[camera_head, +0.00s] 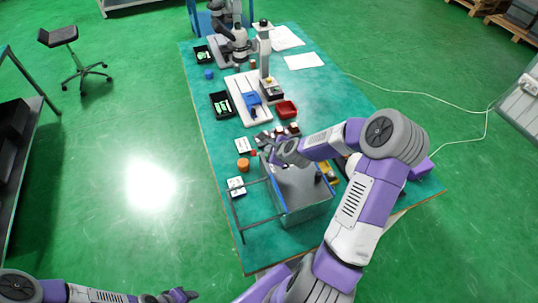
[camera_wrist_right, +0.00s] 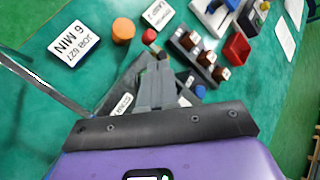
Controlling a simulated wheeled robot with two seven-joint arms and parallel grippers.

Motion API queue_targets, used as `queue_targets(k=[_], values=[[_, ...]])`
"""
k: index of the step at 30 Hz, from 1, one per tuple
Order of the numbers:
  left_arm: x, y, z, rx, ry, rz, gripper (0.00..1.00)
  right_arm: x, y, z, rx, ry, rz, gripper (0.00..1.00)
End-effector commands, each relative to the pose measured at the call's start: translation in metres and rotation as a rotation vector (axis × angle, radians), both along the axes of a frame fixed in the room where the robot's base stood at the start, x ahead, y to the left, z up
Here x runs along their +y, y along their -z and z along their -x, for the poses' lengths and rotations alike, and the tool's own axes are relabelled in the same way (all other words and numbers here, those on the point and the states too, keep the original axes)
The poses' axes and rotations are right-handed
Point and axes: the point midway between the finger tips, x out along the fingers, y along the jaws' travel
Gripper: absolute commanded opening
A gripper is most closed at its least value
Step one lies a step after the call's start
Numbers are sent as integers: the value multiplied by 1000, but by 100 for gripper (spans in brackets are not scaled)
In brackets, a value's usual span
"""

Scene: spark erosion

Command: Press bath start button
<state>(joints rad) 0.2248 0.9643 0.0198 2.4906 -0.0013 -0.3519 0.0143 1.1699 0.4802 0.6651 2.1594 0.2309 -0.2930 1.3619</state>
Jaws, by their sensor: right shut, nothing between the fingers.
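The grey bath box (camera_head: 305,212) stands at the near end of the teal table. My right gripper (camera_head: 273,157) is over its far edge, pointing away from me. In the right wrist view the gripper's grey fingers (camera_wrist_right: 158,80) are together, with nothing between them. A white label (camera_wrist_right: 122,104) that seems to read START lies just left of the fingers. The start button itself I cannot make out; the fingers may hide it. A small blue round part (camera_wrist_right: 200,91) shows right of the fingers. My left gripper (camera_head: 180,295) is at the bottom edge, small, away from the table.
An orange cylinder (camera_wrist_right: 123,30) and a small red round piece (camera_wrist_right: 149,36) stand beyond the fingers. Printed cards (camera_wrist_right: 74,43) lie nearby. A dark rack (camera_wrist_right: 195,58) with brown-and-white pieces and a red tray (camera_head: 286,109) are farther along. A dark frame (camera_head: 229,207) stands left of the box.

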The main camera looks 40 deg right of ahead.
Motion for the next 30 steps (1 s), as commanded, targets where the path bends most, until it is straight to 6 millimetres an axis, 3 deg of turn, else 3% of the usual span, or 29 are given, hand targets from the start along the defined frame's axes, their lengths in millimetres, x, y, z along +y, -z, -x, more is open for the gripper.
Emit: queue_targets(k=[15,30], values=[[0,-37,0,0,0,0,43,0,-48,0,-1,-1,1,0],[0,-37,0,0,0,0,43,0,-49,0,0,0,0,0]])
